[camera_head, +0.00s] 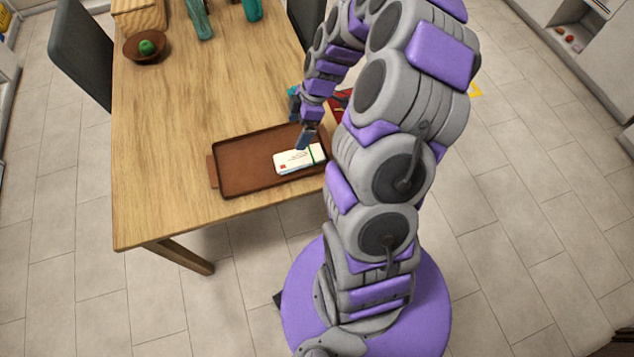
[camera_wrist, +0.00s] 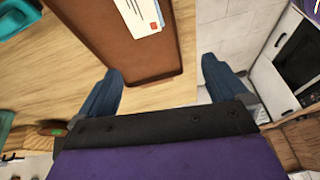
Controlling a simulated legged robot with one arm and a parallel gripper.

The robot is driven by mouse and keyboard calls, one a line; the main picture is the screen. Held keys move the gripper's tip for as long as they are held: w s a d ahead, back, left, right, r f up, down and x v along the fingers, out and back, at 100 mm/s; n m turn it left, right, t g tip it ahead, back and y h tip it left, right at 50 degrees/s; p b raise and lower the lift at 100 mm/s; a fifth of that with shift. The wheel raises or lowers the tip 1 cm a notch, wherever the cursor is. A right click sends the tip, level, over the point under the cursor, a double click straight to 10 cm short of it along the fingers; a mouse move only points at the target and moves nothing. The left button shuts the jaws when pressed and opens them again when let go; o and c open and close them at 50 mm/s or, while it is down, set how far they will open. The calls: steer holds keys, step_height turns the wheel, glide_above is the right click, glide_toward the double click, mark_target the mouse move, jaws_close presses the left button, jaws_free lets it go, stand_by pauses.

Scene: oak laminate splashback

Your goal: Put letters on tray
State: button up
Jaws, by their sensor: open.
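In the wrist view the letters (camera_wrist: 140,14) show a red stamp and lie on the tray (camera_wrist: 108,30), partly cut off by the top edge. My gripper (camera_head: 304,140) is at the tray's far right, apparently just above it beside the letters. In the wrist view my gripper (camera_wrist: 160,78) has its two blue fingers wide apart, with nothing held between them.
The wooden table (camera_head: 165,115) is clear left of the tray. A brown bowl (camera_head: 136,52) with a green item (camera_head: 147,47) stands at the far left, near a wooden box (camera_head: 139,16). Teal objects (camera_head: 200,20) stand at the back. A dark chair (camera_head: 82,50) is at the left edge.

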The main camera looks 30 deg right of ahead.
steer(key=s+a+r+m, duration=0.2)
steer(key=s+a+r, duration=0.2)
steer(key=a+r, duration=0.5)
steer(key=s+a+r+m+h, duration=0.1)
steer(key=s+r+m, duration=0.2)
steer(key=s, duration=0.5)
steer(key=s+a+r+m+g+h, duration=0.1)
steer(key=s+a+r+m+h, duration=0.1)
steer(key=s, duration=0.6)
steer(key=s+a+r+m+g+h, duration=0.1)
steer(key=s+r+m, duration=0.4)
steer(key=s, duration=0.3)
steer(key=shift+a+m, duration=0.15)
steer(key=shift+m, duration=0.65)
steer(key=shift+a, duration=0.2)
